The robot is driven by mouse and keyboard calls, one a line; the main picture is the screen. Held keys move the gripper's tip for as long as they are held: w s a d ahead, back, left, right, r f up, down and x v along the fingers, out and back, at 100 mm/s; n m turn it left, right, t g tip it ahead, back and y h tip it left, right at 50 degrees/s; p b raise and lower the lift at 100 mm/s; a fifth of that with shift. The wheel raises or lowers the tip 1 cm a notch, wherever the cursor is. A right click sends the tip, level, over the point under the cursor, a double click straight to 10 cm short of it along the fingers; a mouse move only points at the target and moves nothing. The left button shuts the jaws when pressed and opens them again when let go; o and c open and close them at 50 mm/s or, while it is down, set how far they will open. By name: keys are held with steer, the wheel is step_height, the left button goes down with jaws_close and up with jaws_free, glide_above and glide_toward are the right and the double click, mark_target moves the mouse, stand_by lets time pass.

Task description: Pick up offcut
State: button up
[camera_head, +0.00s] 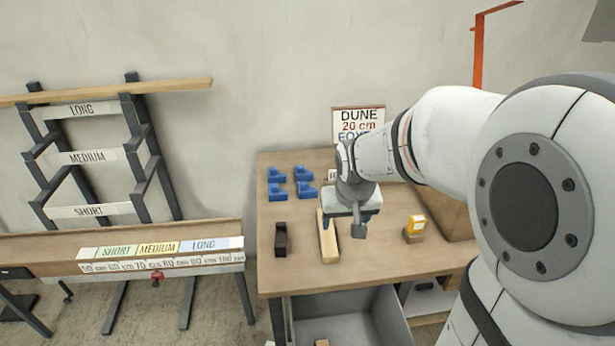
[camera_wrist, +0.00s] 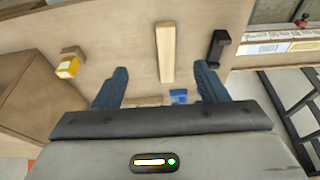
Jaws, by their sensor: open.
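A pale wooden offcut (camera_head: 328,243) lies lengthwise on the workbench, left of my gripper (camera_head: 352,218) in the head view. My gripper is open and empty, above the bench; its exact height is hard to judge. In the wrist view the offcut (camera_wrist: 165,52) appears beyond the fingertips, roughly centred between the two blue-grey fingers of my gripper (camera_wrist: 160,82). The jaws and the offcut appear apart. In the head view my gripper hides part of the bench behind it.
A black block (camera_head: 281,239) lies close left of the offcut. Several blue brackets (camera_head: 277,191) sit behind. A yellow-faced device (camera_head: 417,225) and a brown box (camera_head: 445,212) stand right. A grey bin (camera_head: 345,315) sits below. A measuring bench (camera_head: 150,245) and labelled rack (camera_head: 90,155) are left.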

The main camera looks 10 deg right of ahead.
steer(key=b, duration=0.2)
glide_above(327, 234)
steer(key=s, duration=0.2)
steer(key=shift+t, duration=0.4)
steer(key=f, duration=1.2)
steer(key=shift+w+d+f, duration=0.15)
steer(key=shift+w+f, duration=0.05)
steer(key=shift+f, duration=0.05)
steer(key=x, duration=0.7)
steer(key=shift+f, duration=0.45)
steer(key=c, duration=1.1)
steer(key=shift+c, duration=0.2)
